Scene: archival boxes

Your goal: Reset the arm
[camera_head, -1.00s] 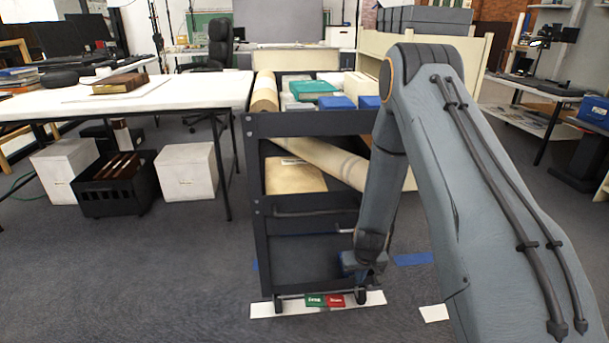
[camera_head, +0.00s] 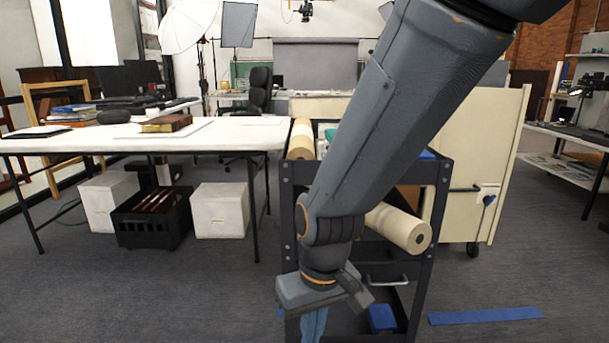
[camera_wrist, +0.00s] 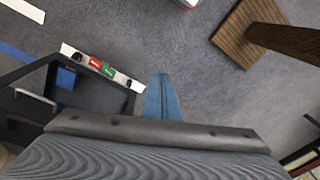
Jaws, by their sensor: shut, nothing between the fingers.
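My arm reaches down across the middle of the head view, in front of the dark cart (camera_head: 287,215). My gripper (camera_head: 313,326) points downward at the bottom edge of that view, where its tips are cut off. In the wrist view, the blue fingers of my gripper (camera_wrist: 162,95) lie together with nothing between them. They are above the grey carpet, beside the cart's lower frame (camera_wrist: 95,85).
The cart holds rolled tubes (camera_head: 400,228) and a blue box (camera_head: 381,318). A white table (camera_head: 225,134) stands left. A wooden slatted piece (camera_wrist: 240,35) is upper right in the wrist view.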

